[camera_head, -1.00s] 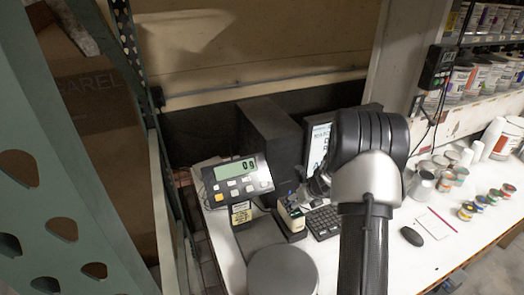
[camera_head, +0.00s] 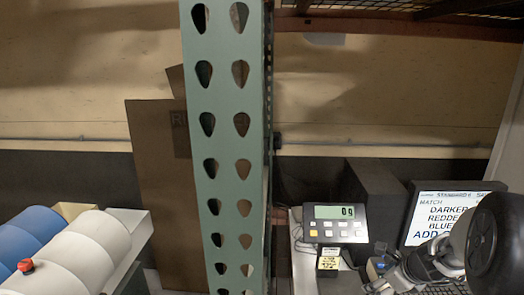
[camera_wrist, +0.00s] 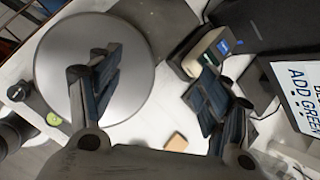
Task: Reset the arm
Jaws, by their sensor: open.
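My gripper (camera_wrist: 155,92) shows in the wrist view with its two dark fingers spread apart and nothing between them. The left finger overlaps the round metal scale pan (camera_wrist: 58,48) in that view. The right finger is in front of a small pale and dark box-like item (camera_wrist: 208,48) with a blue patch. In the head view my gripper (camera_head: 398,274) is low at the right, in front of the monitor (camera_head: 428,232). Its fingertips are small and partly hard to make out there.
A scale display (camera_head: 335,224) reading 0 g stands left of the monitor. A green perforated rack post (camera_head: 225,150) rises mid-view. A cardboard box (camera_head: 155,180) is behind it. White and blue rounded containers (camera_head: 85,255) are at the lower left. A dark box (camera_head: 375,195) stands behind the display.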

